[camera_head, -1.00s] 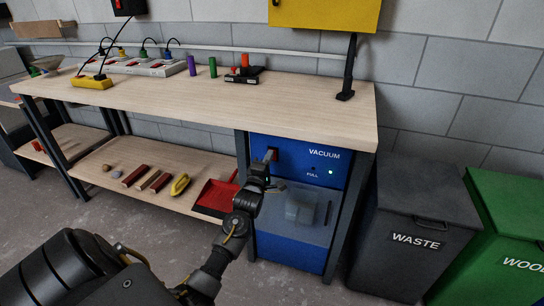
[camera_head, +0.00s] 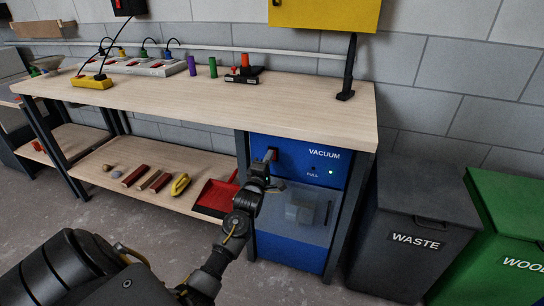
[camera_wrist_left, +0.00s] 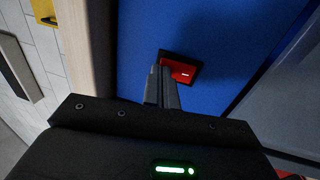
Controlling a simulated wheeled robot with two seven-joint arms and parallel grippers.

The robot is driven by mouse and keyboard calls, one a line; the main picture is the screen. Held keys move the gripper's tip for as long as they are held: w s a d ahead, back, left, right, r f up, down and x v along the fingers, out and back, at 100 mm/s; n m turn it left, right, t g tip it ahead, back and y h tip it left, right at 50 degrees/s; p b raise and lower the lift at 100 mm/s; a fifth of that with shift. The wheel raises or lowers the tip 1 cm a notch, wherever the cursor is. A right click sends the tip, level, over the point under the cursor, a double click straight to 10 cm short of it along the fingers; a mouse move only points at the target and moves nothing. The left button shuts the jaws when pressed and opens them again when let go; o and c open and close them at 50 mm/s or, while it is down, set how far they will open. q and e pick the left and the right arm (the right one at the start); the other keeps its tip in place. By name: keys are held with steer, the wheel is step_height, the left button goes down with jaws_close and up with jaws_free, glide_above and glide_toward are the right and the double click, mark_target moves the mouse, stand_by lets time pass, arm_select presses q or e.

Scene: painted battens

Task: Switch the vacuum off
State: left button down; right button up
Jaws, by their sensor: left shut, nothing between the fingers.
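The blue vacuum unit (camera_head: 318,165) stands under the right end of the workbench, with a green light lit on its panel beside a "FULL" mark. Its red switch (camera_wrist_left: 180,70) sits in a dark frame on the blue panel in the left wrist view; in the head view the switch (camera_head: 271,153) shows just above my gripper. My left gripper (camera_wrist_left: 163,85) is shut and empty. Its fingertips are at the switch's left edge in the wrist view; I cannot tell whether they touch it. My right gripper is not in view.
The workbench top (camera_head: 190,98) is above my left arm. A red dustpan (camera_head: 216,194) and a yellow item (camera_head: 180,184) lie on the lower shelf. A grey waste bin (camera_head: 415,240) and a green bin (camera_head: 510,235) stand to the right.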

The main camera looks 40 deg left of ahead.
arm_select(q)
steer(key=shift+w+a, duration=0.1)
steer(key=shift+w, duration=0.2)
steer(key=shift+s, duration=0.1)
steer(key=r+p+v, duration=0.1)
steer(key=p+v, duration=0.3)
steer(key=v, duration=0.2)
steer(key=shift+s, duration=0.45)
stand_by(0.6)
